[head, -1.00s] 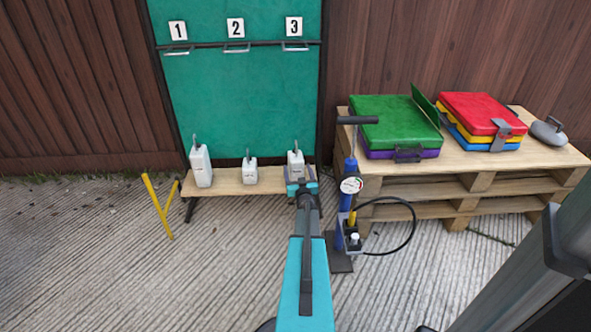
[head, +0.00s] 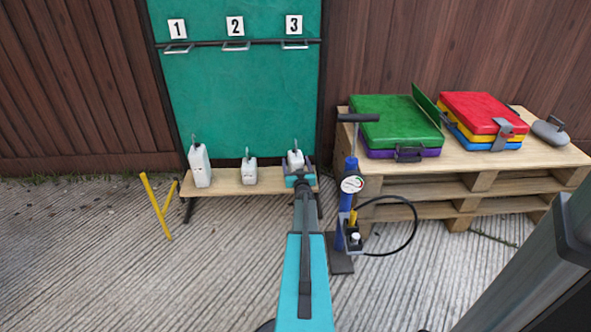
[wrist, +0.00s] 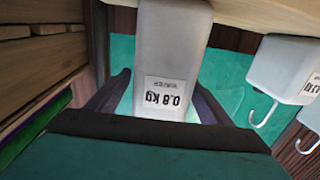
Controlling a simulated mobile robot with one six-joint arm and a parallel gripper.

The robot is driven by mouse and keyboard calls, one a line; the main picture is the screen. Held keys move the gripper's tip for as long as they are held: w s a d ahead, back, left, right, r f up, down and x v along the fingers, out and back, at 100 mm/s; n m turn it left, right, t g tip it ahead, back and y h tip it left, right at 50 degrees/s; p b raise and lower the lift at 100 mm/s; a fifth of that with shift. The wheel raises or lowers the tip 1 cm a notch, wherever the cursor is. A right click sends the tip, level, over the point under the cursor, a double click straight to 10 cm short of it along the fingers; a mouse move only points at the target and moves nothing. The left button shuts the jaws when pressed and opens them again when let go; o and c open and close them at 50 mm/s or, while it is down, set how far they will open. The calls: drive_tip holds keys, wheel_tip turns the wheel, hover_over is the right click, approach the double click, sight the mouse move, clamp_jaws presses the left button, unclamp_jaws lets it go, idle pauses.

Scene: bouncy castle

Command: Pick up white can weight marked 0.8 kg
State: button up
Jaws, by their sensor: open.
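The white can weight marked 0.8 kg (head: 296,158) stands on the wooden bench at its right end, with a hook on top. In the wrist view the can (wrist: 172,50) appears upside down, its 0.8 kg label facing me. My gripper (head: 299,172) is at the can's near side. In the wrist view my open gripper (wrist: 165,95) has one finger on each side of the can, with a visible gap at least on the left. The can's lower part is hidden by the gripper in the head view.
Two other white can weights stand left on the bench (head: 222,182): a middle one (head: 249,174) and a taller one (head: 200,168). A blue pump (head: 349,200) stands close right of my arm. A pallet stack (head: 480,183) with coloured cases is further right.

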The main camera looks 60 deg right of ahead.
sight(296, 156)
drive_tip(key=shift+r, duration=0.1)
drive_tip(key=c, duration=1.8)
drive_tip(key=shift+r, duration=0.2)
drive_tip(key=shift+r+p, duration=0.9)
drive_tip(key=shift+r, duration=0.6)
drive_tip(key=shift+a+r, duration=0.2)
drive_tip(key=shift+r, duration=0.15)
drive_tip(key=s+a+r+p, duration=0.1)
drive_tip(key=s+a+p, duration=0.2)
drive_tip(key=a, duration=1.1)
drive_tip(key=shift+s+a, duration=0.35)
drive_tip(key=shift+s, duration=0.9)
